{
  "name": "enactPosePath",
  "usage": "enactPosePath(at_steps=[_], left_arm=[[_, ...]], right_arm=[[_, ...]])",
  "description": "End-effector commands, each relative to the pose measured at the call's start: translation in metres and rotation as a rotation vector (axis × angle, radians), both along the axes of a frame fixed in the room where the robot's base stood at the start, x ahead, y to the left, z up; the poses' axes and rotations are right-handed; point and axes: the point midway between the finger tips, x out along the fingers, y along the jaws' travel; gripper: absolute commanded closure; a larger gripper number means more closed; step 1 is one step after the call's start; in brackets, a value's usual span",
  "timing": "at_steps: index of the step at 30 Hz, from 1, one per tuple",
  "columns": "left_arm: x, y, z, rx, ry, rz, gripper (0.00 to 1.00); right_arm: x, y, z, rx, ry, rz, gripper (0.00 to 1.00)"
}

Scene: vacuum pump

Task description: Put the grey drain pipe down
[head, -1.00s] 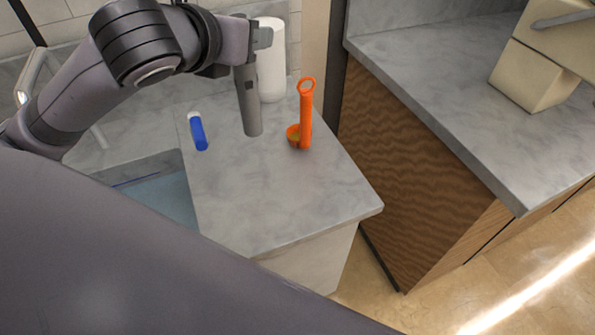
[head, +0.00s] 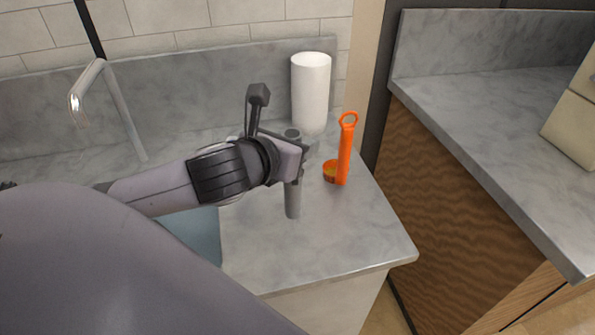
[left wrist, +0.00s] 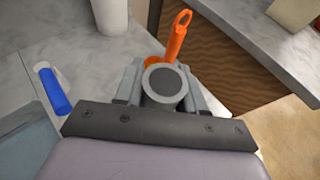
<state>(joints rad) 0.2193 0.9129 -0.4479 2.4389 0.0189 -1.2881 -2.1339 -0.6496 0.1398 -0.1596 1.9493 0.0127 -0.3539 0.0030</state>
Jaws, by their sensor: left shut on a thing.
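The grey drain pipe (head: 292,204) is a short, roughly upright tube over the right part of the grey countertop (head: 290,248). My left gripper (head: 297,165) is shut around it, with pipe showing above and below the jaws. I cannot tell whether its lower end touches the counter. In the left wrist view the round end of the drain pipe (left wrist: 165,84) faces the camera, between the fingers of my left gripper (left wrist: 164,97). My right gripper is not in view.
An orange pump (head: 345,152) with a ring handle stands close right of the pipe. A white cylinder (head: 311,88) stands behind. A blue object (left wrist: 53,91) lies beside the sink (head: 197,236). A faucet (head: 115,100) is at left. The counter's front right is clear.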

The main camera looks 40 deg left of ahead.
Motion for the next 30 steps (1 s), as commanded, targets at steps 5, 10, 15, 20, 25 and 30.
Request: enactPosePath(at_steps=[5, 10, 15, 20, 25, 30], left_arm=[[0.000, 0.000, -0.015, -0.002, -0.001, 0.001, 1.00], [0.000, 0.000, -0.033, -0.002, 0.002, 0.001, 1.00], [0.000, 0.000, -0.053, -0.002, 0.000, 0.000, 1.00], [0.000, 0.000, -0.052, 0.000, -0.003, -0.001, 1.00], [0.000, 0.000, -0.055, 0.001, -0.002, 0.000, 1.00], [0.000, 0.000, -0.056, 0.001, 0.000, 0.000, 0.35]], right_arm=[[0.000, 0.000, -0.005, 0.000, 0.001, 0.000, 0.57], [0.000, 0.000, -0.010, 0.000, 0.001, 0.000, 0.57], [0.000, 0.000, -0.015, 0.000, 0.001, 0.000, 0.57], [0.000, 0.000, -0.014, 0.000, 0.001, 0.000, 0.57], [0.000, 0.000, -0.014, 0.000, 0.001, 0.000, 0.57], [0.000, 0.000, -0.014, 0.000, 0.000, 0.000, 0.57]])
